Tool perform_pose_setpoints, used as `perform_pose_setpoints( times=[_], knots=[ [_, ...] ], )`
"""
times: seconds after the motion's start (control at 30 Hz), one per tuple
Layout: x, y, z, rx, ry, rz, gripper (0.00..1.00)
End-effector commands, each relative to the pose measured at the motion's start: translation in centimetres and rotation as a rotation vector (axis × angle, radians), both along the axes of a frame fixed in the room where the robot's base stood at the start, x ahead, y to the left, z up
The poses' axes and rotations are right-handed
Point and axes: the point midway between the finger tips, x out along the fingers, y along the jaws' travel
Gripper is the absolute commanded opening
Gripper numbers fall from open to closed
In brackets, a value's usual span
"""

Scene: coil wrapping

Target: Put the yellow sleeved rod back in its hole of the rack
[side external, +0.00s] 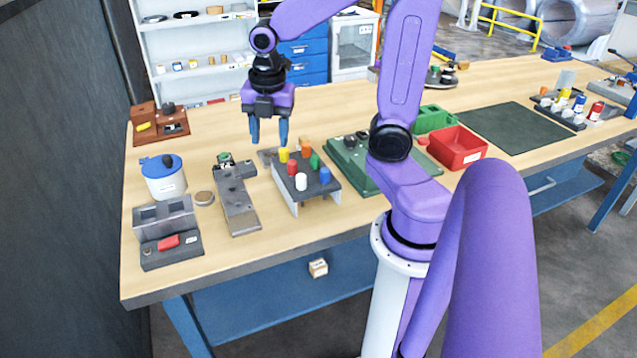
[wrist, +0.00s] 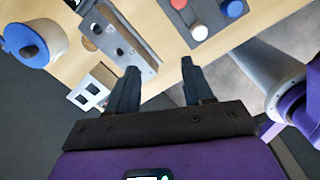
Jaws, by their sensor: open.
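The rack (side external: 314,193) is a grey stand on the bench with several coloured sleeved rod tops. The yellow sleeved rod (side external: 283,154) shows upright at the rack's back left corner; how deep it sits cannot be told. Red (side external: 292,168), orange (side external: 306,149), green (side external: 315,160), white (side external: 301,182) and blue (side external: 325,175) tops stand around it. My gripper (side external: 269,143) is open and empty, pointing down above and beside the yellow top. In the wrist view, my gripper (wrist: 158,72) has bare bench and floor between its fingers; part of the rack (wrist: 213,20) shows at the top, yellow out of view.
A grey fixture (side external: 236,198) stands left of the rack, with a blue-lidded pot (side external: 164,177) and a grey block holder (side external: 168,225) further left. A green case (side external: 352,168) stands close on the right, with a red bin (side external: 458,147) beyond. Bench behind my gripper is clear.

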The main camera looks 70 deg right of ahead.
Motion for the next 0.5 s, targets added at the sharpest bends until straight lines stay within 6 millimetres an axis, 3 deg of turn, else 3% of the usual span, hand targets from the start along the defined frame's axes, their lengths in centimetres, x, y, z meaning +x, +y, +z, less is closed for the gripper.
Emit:
perform_pose_setpoints(
  times=[0.03, 0.2, 0.5],
  knots=[
    [-0.9, 1.6, -0.1, 0.012, -0.001, -0.036, 0.51],
    [-4.2, 6.1, -0.6, 0.052, 0.004, -0.220, 0.51],
    [-11.6, 10.9, -1.5, 0.096, 0.035, -0.539, 0.51]
  ],
)
